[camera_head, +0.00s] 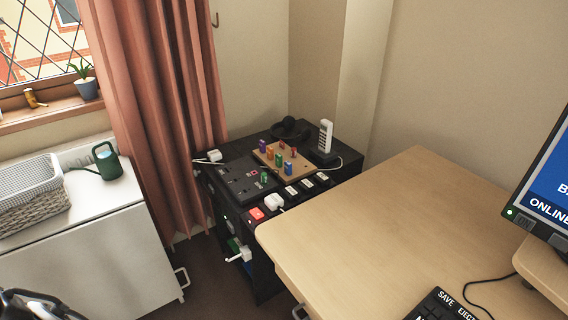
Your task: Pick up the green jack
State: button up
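A small upright green jack (278,160) stands on a wooden board on the black cabinet, in a row with a purple, an orange and a blue jack. Another small green piece (264,178) stands on the black panel (238,173) just left of the board. At this size I cannot tell which green piece is the jack. My gripper's fingers are not visible. A dark and pale curved shape (38,305) at the bottom left corner is cut off, and I cannot tell what it is.
The wooden board (306,177) also bears red pieces. A white handset (325,138) and dark headphones (290,129) stand behind it. White plugs (274,201) and a red switch (257,214) are in front. A wooden desk (400,220) is right; a white cabinet (90,255) is left.

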aim_at(264, 176)
jog(key=i+j+z, duration=0.25)
jog(key=i+j, duration=0.25)
jog(key=i, duration=0.2)
jog(key=i+j+z, duration=0.25)
jog(key=i+j, duration=0.35)
